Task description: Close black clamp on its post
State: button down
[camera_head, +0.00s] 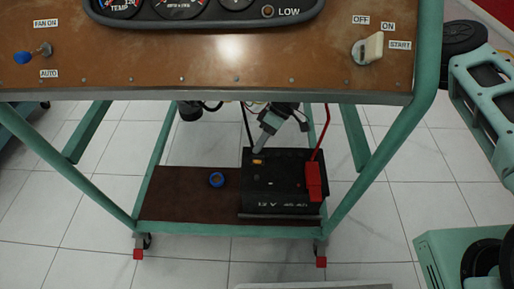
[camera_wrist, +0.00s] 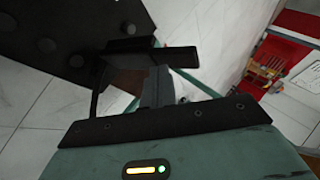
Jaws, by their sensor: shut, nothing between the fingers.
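The black battery (camera_head: 285,205) stands on the trainer's lower shelf. A red clamp (camera_head: 314,184) sits at its right end, with a red cable rising from it. A black cable (camera_head: 247,122) runs down to the battery's back left. The black clamp there cannot be told apart from the dark battery top in the head view. In the wrist view, a black bar-shaped part (camera_wrist: 170,60), perhaps the clamp, lies just beyond the fingers. My gripper (camera_head: 259,149) is shut and empty, pointing down at the battery's back left corner; it also shows in the wrist view (camera_wrist: 159,74).
The brown instrument panel (camera_head: 230,70) overhangs the battery, and my arm passes beneath it. Green frame legs (camera_head: 365,185) stand on both sides. A blue ring-shaped thing (camera_head: 216,180) lies on the brown shelf (camera_head: 185,205), whose left part is otherwise clear.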

jog(key=shift+s+f, duration=0.2)
jog(key=shift+s, duration=0.35)
dwell(0.4)
jog(key=shift+w, duration=0.15)
jog(key=shift+w+r+b, duration=0.2)
jog(key=shift+w+r, duration=0.05)
jog(key=shift+w, duration=0.35)
jog(key=shift+w+r+b, duration=0.2)
jog(key=shift+w+r, duration=0.05)
jog(key=shift+w, duration=0.4)
jog(key=shift+w+r+b, duration=0.2)
jog(key=shift+w+r, duration=0.05)
jog(key=shift+w, duration=0.35)
jog(key=w, duration=0.1)
jog(key=w+r+b, duration=0.1)
jog(key=w, duration=0.1)
jog(key=w+b, duration=0.1)
jog(key=shift+w+d+r, duration=0.15)
jog(key=shift+w+r, duration=0.2)
